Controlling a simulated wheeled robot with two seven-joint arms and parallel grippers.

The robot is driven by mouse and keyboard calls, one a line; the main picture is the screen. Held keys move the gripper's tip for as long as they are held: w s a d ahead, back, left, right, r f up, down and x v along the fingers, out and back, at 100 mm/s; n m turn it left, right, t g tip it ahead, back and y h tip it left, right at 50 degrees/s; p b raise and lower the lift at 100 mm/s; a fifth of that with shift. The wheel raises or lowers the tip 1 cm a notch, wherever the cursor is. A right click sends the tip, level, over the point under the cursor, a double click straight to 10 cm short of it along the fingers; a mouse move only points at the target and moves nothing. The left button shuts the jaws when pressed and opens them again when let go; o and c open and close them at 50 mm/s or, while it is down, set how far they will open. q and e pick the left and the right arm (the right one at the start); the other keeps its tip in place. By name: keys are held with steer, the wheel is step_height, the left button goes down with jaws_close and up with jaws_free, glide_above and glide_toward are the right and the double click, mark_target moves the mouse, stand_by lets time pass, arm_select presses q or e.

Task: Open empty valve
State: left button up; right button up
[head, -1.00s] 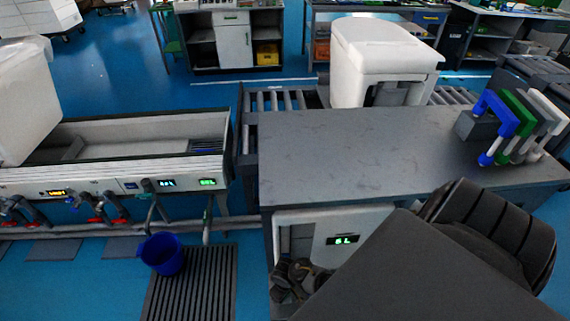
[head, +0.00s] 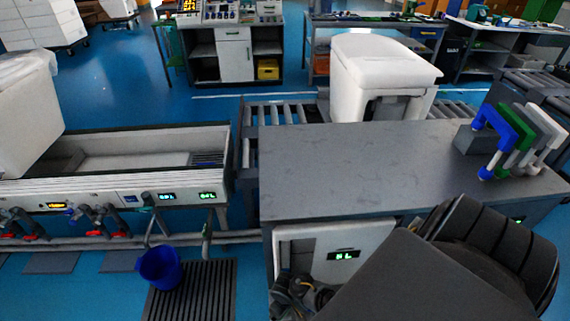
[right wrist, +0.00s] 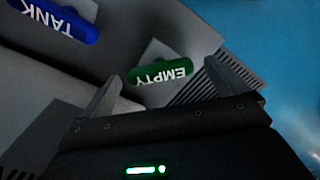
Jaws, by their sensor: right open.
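The green handle labelled EMPTY (right wrist: 160,72) lies in the right wrist view, its lettering upside down, in front of a grey panel. My right gripper (right wrist: 165,85) is open, with one finger to each side of the green handle and apart from it. Nothing is held. A blue handle labelled TANK (right wrist: 65,18) is at the upper left of that view. I cannot make out the EMPTY label in the head view. My grippers are not clearly visible in the head view.
A grey bench (head: 400,170) carries blue, green and white handled pieces (head: 510,135) at its right. A testline trough (head: 120,150) with red-handled valves is at left. A blue bucket (head: 160,266) stands by a floor grate (head: 200,295).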

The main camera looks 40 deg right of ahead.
step_height(320, 180, up, 10)
steer(key=p, duration=0.3)
steer(key=shift+r, duration=0.15)
stand_by(0.3)
